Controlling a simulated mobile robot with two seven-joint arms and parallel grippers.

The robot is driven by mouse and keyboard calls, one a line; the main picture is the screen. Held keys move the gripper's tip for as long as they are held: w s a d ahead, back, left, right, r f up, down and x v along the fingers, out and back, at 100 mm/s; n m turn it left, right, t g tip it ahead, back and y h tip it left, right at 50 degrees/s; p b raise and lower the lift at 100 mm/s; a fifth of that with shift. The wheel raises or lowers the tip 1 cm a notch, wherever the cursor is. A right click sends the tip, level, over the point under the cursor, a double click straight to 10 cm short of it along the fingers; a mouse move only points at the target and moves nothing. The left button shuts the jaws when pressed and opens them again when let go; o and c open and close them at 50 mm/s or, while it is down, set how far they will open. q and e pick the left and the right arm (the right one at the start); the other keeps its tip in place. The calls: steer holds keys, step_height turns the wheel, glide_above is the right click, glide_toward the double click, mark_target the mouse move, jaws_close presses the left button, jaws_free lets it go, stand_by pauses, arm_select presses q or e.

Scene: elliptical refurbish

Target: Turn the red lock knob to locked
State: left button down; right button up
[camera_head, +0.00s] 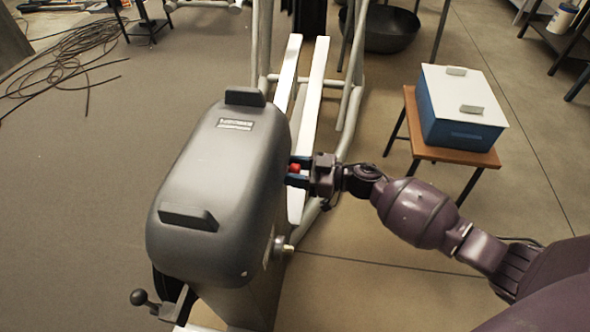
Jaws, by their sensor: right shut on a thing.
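The red lock knob (294,168) shows as a small red spot on the right side of the grey elliptical housing (222,165). My right gripper (297,170) reaches in from the right and is shut on the knob, its fingers on either side of it. The fingers hide most of the knob, so I cannot tell which way it is turned. My left gripper does not show.
A blue box with a white lid (463,95) stands on a small wooden stool (425,150) to the right. A black bowl (380,28) lies behind the machine. A ball-ended lever (139,297) sticks out at front left. Loose cables (75,48) lie at far left.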

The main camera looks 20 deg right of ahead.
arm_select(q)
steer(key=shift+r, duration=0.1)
arm_select(e)
steer(key=shift+r+n, duration=0.1)
steer(key=shift+n, duration=0.6)
steer(key=n+p, duration=0.1)
steer(key=n, duration=0.2)
steer(key=shift+s, duration=0.1)
steer(key=n, duration=0.3)
steer(key=shift+n, duration=0.4)
steer(key=shift+f+n, duration=0.2)
steer(key=shift+n, duration=0.7)
steer(key=shift+s+n, duration=0.1)
steer(key=shift+n, duration=0.8)
steer(key=n, duration=0.2)
steer(key=shift+a+f+n, duration=0.1)
steer(key=shift+f+n, duration=0.05)
steer(key=shift+n, duration=0.15)
arm_select(q)
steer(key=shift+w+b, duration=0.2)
steer(key=shift+b, duration=0.15)
arm_select(e)
steer(key=shift+n, duration=1.8)
